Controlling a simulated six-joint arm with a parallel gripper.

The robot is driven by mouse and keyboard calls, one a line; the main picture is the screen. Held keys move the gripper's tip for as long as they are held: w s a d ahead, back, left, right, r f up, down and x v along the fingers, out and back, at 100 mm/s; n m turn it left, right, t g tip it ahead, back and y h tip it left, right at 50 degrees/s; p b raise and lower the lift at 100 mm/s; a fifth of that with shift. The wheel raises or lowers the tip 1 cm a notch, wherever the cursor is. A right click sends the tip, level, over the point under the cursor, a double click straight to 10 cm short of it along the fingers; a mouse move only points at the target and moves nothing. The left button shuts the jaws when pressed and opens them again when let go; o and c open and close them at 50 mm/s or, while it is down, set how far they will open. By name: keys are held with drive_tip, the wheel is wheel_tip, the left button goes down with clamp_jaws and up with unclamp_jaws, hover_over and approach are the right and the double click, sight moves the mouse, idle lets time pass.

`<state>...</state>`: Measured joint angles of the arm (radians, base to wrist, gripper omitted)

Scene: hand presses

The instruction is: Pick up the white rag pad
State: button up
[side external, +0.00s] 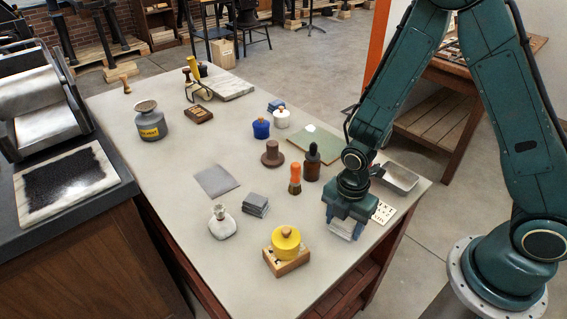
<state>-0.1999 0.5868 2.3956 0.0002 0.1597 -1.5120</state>
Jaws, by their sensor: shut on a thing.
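The white rag pad (341,230) is at the right front of the grey table, between the fingers of my gripper (346,222). My gripper points down and is shut on the pad. The fingers and the gripper body hide the pad's upper part. I cannot tell whether the pad touches the tabletop or is slightly above it.
A card with letters (383,212) lies right beside my gripper, with a metal tray (401,177) behind it.

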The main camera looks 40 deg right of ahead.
sight(345, 222)
wheel_tip(345, 222, up, 19)
idle(0.8)
idle(0.5)
